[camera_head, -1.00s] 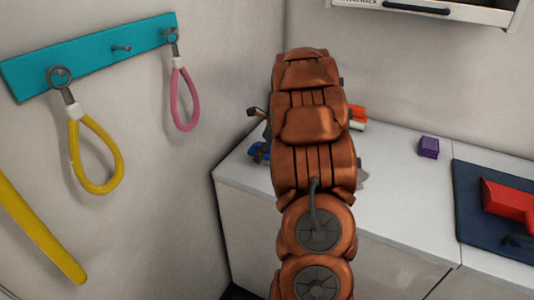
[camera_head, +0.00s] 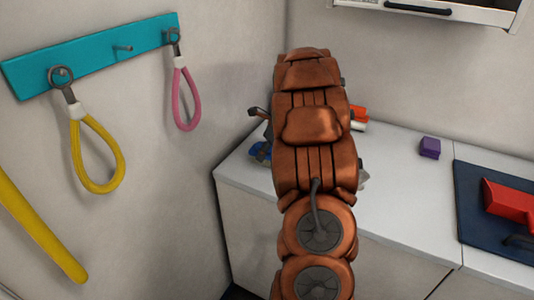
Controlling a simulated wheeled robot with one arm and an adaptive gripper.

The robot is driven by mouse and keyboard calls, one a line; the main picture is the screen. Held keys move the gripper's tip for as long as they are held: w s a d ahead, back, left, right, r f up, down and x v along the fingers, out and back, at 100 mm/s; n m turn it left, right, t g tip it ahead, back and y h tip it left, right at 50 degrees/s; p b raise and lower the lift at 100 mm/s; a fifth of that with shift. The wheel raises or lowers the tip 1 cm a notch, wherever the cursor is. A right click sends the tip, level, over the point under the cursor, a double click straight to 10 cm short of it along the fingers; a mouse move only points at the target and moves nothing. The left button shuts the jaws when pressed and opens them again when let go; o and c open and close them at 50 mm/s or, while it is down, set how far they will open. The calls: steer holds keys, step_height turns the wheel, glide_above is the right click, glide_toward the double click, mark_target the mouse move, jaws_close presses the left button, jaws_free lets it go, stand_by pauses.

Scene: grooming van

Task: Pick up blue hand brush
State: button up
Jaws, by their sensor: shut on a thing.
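A blue thing (camera_head: 260,152), perhaps part of the blue hand brush, shows at the left edge of my arm, over the back left end of the white counter. The rest of it is hidden behind my copper-coloured arm. My gripper is hidden behind the arm, so its fingers and its contact with the brush cannot be seen.
The white counter (camera_head: 405,190) holds a purple block (camera_head: 429,147) and a dark blue mat (camera_head: 470,208) with a red thing (camera_head: 510,200). An orange thing (camera_head: 359,113) is partly hidden. Yellow (camera_head: 96,165) and pink (camera_head: 187,98) loops hang from a teal rack (camera_head: 95,52).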

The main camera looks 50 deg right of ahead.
steer(key=shift+r, duration=0.1)
steer(key=shift+r+b, duration=0.6)
steer(key=shift+r, duration=1.1)
steer(key=s+a+b, duration=0.1)
steer(key=s+a, duration=0.2)
steer(key=s, duration=0.1)
steer(key=s+a+r+b, duration=0.1)
steer(key=s+a, duration=0.2)
steer(key=s, duration=0.2)
steer(key=s+a+b, duration=0.1)
steer(key=s+a, duration=0.2)
steer(key=s, duration=0.1)
steer(key=shift+s+r, duration=0.15)
steer(key=shift+r, duration=0.1)
